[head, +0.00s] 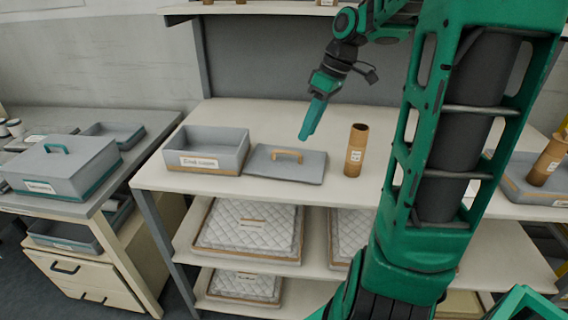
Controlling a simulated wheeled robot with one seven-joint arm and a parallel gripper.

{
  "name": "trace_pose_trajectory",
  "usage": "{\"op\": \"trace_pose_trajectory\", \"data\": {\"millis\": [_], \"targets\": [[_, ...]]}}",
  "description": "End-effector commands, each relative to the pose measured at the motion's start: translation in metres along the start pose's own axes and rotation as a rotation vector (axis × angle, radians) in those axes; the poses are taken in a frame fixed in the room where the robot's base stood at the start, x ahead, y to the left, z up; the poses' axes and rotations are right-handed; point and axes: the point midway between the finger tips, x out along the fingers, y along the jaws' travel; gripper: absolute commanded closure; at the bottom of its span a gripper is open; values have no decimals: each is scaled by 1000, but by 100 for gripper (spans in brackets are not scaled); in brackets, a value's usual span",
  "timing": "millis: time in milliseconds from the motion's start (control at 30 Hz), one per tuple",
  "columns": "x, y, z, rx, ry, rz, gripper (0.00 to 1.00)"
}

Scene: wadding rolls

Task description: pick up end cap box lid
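The end cap box lid (305,170) is a flat grey panel with a tan handle (287,155) on top. It lies on the white workbench (195,182), just right of an open grey box (222,149) with a white label. My gripper (307,134) is above the lid's right half, with green fingers pointing down. Seen from the side, its fingers overlap, so their opening does not show. I see nothing held in it. The gripper looks apart from the handle.
A brown cardboard tube (355,152) stands upright right of the lid. A closed grey box with a teal handle (60,167) stands on the left table. Another tube (546,160) leans in a tray at far right. Quilted packs (250,228) lie on the shelf below.

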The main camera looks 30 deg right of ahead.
Motion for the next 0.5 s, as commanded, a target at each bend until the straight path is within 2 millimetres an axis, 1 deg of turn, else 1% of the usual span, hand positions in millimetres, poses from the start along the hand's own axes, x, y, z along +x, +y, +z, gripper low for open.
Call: {"op": "trace_pose_trajectory", "data": {"millis": [33,100,267,367,500], "targets": [[-4,9,-4,-48,23,-14,69],[-7,15,-11,-115,50,-29,69],[-12,22,-18,-200,85,-46,69],[-6,21,-21,-212,91,-50,69],[15,19,-22,-212,88,-51,69]]}}
